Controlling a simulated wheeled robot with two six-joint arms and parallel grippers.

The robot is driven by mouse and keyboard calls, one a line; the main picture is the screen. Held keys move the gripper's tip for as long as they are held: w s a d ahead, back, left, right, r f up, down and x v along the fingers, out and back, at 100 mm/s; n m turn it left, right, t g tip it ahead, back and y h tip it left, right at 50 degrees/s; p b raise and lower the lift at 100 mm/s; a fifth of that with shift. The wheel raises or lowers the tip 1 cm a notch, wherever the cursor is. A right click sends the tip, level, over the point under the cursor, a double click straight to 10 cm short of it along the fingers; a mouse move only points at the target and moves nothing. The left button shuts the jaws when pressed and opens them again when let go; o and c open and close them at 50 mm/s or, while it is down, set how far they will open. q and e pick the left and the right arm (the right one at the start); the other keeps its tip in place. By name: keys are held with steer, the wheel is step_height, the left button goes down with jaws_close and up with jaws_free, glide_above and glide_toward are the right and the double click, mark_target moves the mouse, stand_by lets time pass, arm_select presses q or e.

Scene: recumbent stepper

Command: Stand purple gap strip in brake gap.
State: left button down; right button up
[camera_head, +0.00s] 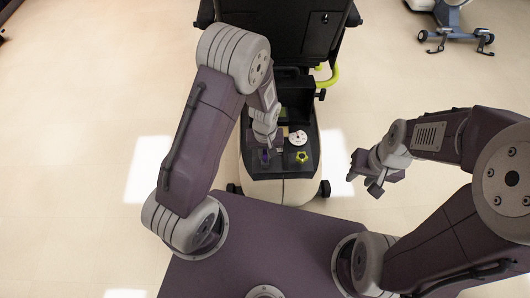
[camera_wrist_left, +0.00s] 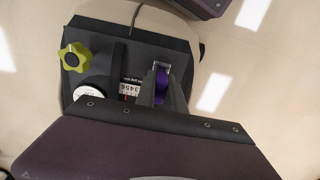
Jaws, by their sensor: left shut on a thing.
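My left gripper (camera_head: 264,151) is over the left side of the stepper's dark panel (camera_head: 284,169). In the left wrist view its fingers (camera_wrist_left: 161,88) are shut on the purple gap strip (camera_wrist_left: 162,82), with its purple face showing between them. The strip shows as a small purple spot in the head view (camera_head: 264,156). A pale metal-framed slot (camera_wrist_left: 162,66), possibly the brake gap, is at the strip's far end. I cannot tell whether the strip is inside it. My right gripper (camera_head: 367,176) is empty and appears open, right of the machine.
A yellow-green star knob (camera_head: 301,157) and a white round dial (camera_head: 297,138) are on the panel, right of my left gripper in the head view. A numbered scale (camera_wrist_left: 130,88) lies beside the fingers. The stepper's black seat (camera_head: 284,28) rises behind.

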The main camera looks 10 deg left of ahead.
arm_select(q)
steer(key=shift+f+b, duration=0.4)
steer(key=shift+f, duration=0.4)
stand_by(0.8)
steer(key=c, duration=1.3)
jaws_free()
steer(key=shift+c, duration=0.2)
step_height(320, 180, up, 6)
steer(key=p, duration=0.6)
steer(key=shift+r+p, duration=0.1)
steer(key=shift+p, duration=0.2)
